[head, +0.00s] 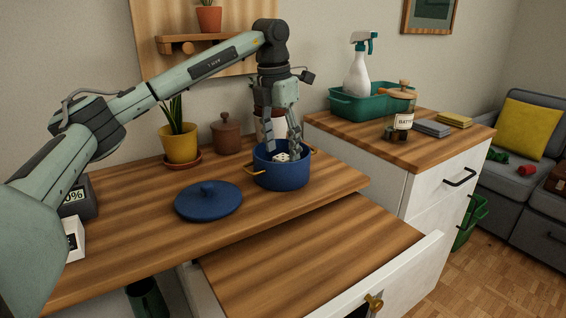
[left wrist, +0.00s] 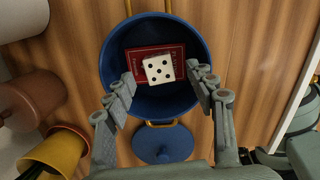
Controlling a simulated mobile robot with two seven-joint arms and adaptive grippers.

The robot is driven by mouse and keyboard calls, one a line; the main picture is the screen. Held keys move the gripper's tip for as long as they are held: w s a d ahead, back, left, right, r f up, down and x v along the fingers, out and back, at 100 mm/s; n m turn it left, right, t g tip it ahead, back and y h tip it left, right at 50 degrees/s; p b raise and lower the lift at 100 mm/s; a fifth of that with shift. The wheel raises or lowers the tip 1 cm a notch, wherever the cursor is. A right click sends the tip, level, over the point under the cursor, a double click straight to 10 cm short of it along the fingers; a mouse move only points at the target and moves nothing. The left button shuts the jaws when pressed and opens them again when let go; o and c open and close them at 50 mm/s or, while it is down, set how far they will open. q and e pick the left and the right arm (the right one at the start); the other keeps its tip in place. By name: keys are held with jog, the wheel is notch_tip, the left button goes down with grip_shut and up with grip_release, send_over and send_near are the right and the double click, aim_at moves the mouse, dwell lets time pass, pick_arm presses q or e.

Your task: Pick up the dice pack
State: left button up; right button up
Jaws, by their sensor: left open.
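The blue pot (head: 282,180) stands on the wooden desk with its top open. Inside it, a white die with black pips (left wrist: 158,69) lies against a flat red box (left wrist: 136,60) in the left wrist view; I take these for the dice pack. The white die also shows over the pot's rim in the head view (head: 281,157). My left gripper (head: 284,151) points down over the pot, open. Its fingertips are at the pot's mouth, one on either side of the die, and no hold shows. My right gripper is not in view.
The blue lid (head: 208,201) lies on the desk, left of the pot. A yellow plant pot (head: 180,146) and a brown canister (head: 226,134) stand behind. A white cabinet (head: 440,195) with a green tub (head: 356,108) and a jar (head: 403,107) is at right.

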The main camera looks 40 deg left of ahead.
pick_arm(q)
notch_tip(320, 180, down, 2)
jog(key=shift+w, duration=0.15)
jog(key=shift+c, duration=0.2)
jog(key=c, duration=1.2)
jog(key=shift+o, duration=0.2)
jog(key=shift+r, duration=0.1)
